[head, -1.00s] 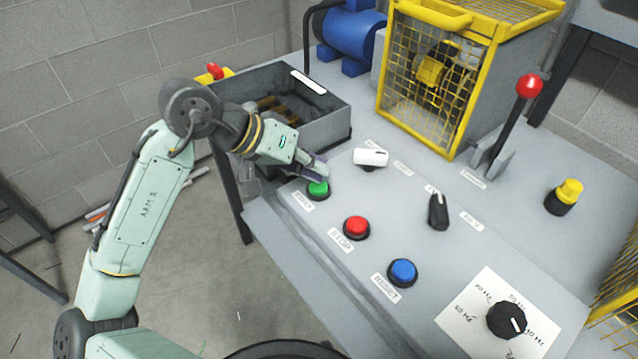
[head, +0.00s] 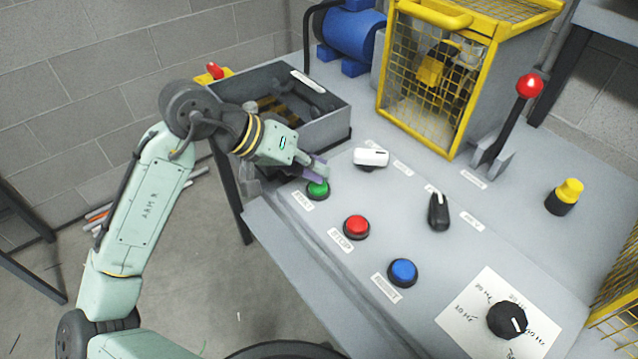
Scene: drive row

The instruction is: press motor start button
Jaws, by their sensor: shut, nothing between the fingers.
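The green start button (head: 317,189) sits in a black collar on the sloped grey panel, with a white label in front of it. My gripper (head: 322,174) is shut and empty, its fingertips just above and behind the green button. I cannot tell whether the fingertips touch it. Part of the button's far side is hidden by the gripper. The red stop button (head: 356,227) is to the right and nearer, and the blue button (head: 402,271) is further along the same row.
A white switch (head: 371,157) is close right of my gripper. A black selector (head: 438,211), a red-knobbed lever (head: 529,86), a yellow button (head: 565,197) and a black dial (head: 506,320) stand further right. An open grey bin (head: 335,122) and yellow cage (head: 470,110) stand behind.

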